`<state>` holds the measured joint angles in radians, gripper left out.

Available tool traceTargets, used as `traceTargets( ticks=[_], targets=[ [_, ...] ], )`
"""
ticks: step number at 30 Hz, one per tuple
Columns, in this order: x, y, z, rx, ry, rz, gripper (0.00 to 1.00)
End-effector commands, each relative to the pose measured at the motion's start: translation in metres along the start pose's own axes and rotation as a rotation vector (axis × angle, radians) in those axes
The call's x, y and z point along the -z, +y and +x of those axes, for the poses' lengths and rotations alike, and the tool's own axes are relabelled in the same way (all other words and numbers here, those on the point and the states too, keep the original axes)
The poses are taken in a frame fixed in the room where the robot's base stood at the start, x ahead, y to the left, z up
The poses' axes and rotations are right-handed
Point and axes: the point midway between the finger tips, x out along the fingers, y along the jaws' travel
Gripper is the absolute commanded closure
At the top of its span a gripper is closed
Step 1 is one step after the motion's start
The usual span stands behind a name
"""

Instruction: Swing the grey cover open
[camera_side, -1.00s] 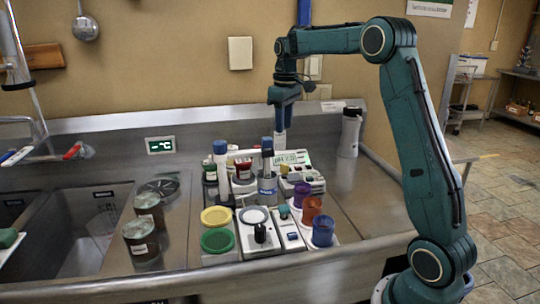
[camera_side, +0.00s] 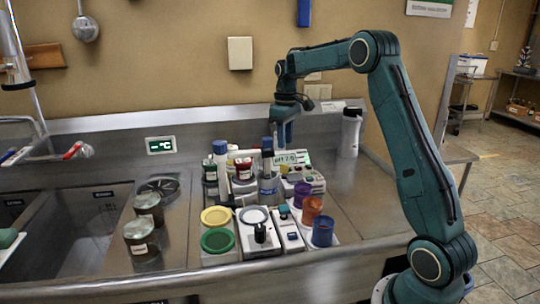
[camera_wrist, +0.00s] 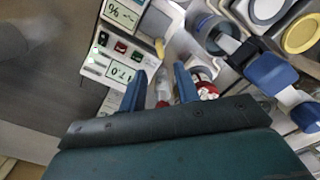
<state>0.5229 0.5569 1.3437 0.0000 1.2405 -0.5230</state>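A flat grey disc with a pale rim (camera_side: 254,215) sits among the items at the middle of the counter; its edge also shows at the top of the wrist view (camera_wrist: 266,8). I cannot tell for sure whether this is the grey cover, and no hinge is clear. My gripper (camera_side: 284,146) points down in front of the pH meter, behind and to the right of the disc. In the wrist view its two blue fingers (camera_wrist: 160,88) stand apart with a gap between them. A small pale thing shows beyond that gap; I see nothing clearly held.
The pH meter (camera_wrist: 115,68) is close to my fingers. Blue-capped uprights (camera_side: 220,147), a yellow disc (camera_side: 215,216), a green disc (camera_side: 217,240) and coloured cups (camera_side: 312,208) crowd the counter. A white bottle (camera_side: 350,132) stands at the back right. Bare counter lies right of the cups.

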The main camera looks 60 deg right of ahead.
Motion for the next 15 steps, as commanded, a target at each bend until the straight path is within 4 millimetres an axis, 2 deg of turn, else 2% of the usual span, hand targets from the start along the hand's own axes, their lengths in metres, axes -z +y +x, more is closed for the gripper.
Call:
traceTargets(
  ticks=[9, 15],
  targets=[
    [-0.001, -0.001, 0.051, 0.002, -0.004, 0.000, 0.68],
    [-0.001, -0.001, 0.077, 0.002, -0.004, 0.000, 0.68]
  ],
)
